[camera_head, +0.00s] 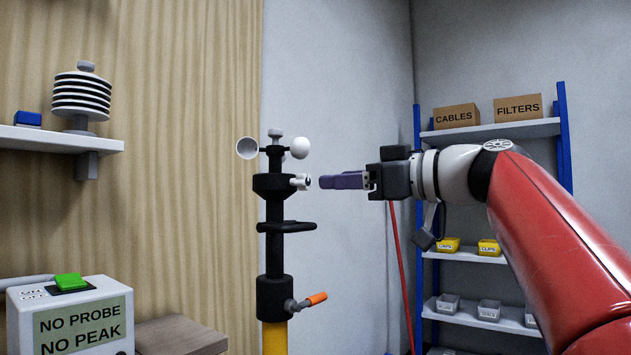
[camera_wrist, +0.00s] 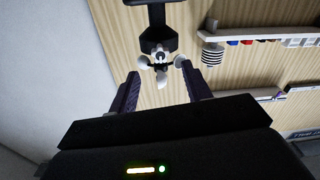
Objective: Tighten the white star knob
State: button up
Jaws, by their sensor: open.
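The white star knob (camera_head: 301,182) sticks out from the right side of a black collar (camera_head: 272,186) on the upright mast. My gripper (camera_head: 322,182) points left at the knob from the right, at about its height, with a small gap between fingertips and knob. In the wrist view the two dark purple fingers of my gripper (camera_wrist: 160,70) are spread apart with nothing held between them. The mast's black collar (camera_wrist: 157,38) shows beyond the fingertips in that view. The knob is small there and hard to make out among the white cups.
An anemometer with cups (camera_head: 300,148) sits just above the collar. Below are a black clamp (camera_head: 286,227) and an orange-tipped lever (camera_head: 317,298). A box labelled "NO PROBE NO PEAK" (camera_head: 70,320) stands at lower left. Blue-framed shelves (camera_head: 490,132) stand behind my arm.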

aim_at(308, 181)
jog(key=p+x, duration=0.1)
jog(key=x, duration=0.5)
jog(key=c, duration=1)
